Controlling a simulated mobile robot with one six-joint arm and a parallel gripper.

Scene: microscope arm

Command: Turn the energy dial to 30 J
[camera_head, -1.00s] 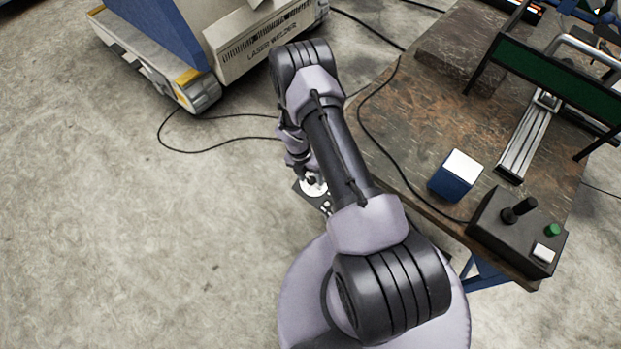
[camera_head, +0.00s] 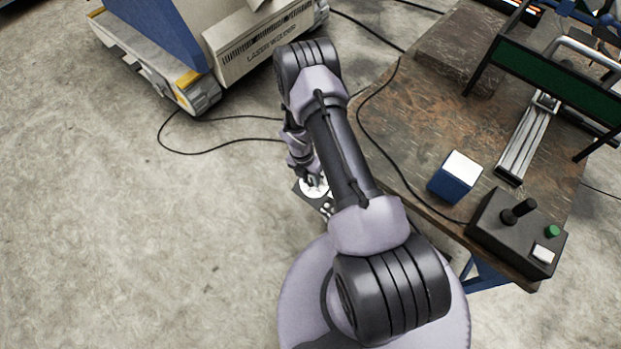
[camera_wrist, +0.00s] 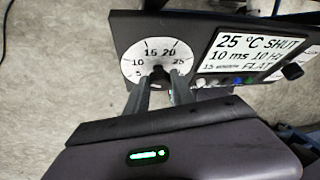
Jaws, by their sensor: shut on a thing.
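The energy dial has a white round face (camera_wrist: 140,62) on a dark control panel (camera_wrist: 200,22) in the wrist view. Its marks 5, 10, 15, 20 and 25 can be read; a 30 mark cannot be made out near my right finger. My gripper (camera_wrist: 160,82) is shut on the dark dial knob (camera_wrist: 157,73) at the middle of the face. The fingers hide part of the knob, and its pointer cannot be read. In the head view the white dial face (camera_head: 313,189) shows small, partly covered by my gripper.
Right of the dial, a screen (camera_wrist: 255,50) reads 25 °C, SHUT, 10 ms, 10 Hz, FLAT. A small row of buttons (camera_wrist: 237,80) lies below it. A workbench (camera_head: 400,125) stands right of my arm, with a blue box (camera_head: 453,180) and a joystick box (camera_head: 515,235). A laser welder (camera_head: 265,45) stands behind.

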